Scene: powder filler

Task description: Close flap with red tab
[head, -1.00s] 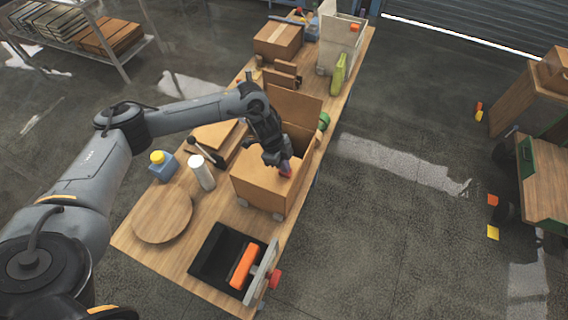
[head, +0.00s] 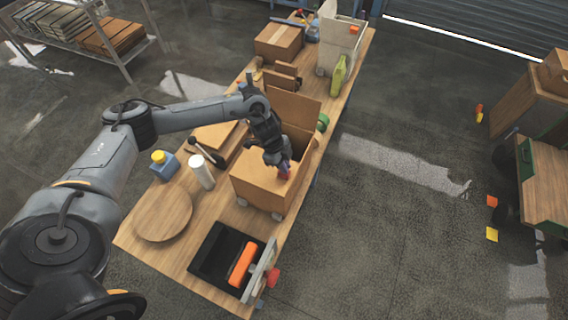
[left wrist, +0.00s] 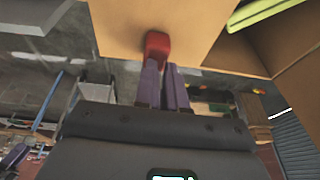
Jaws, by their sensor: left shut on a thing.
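A cardboard box (head: 262,191) stands on the wooden workbench with one large flap (head: 292,106) upright at its far side. A red tab (head: 284,175) shows small at the near part of the box. In the left wrist view the red tab (left wrist: 157,46) sits at the edge of a tan cardboard panel (left wrist: 205,22). My left gripper (head: 285,168) reaches down over the box, its purple fingers (left wrist: 165,70) close together at the red tab and shut on it. The fingers partly hide the tab in the head view. My right gripper is out of view.
On the bench (head: 222,210) are a round wooden board (head: 163,213), a white bottle (head: 201,172), a blue bottle (head: 163,168) and a black tray (head: 216,252) with an orange-handled tool (head: 243,264). A green tape roll (head: 323,122) is beside the box.

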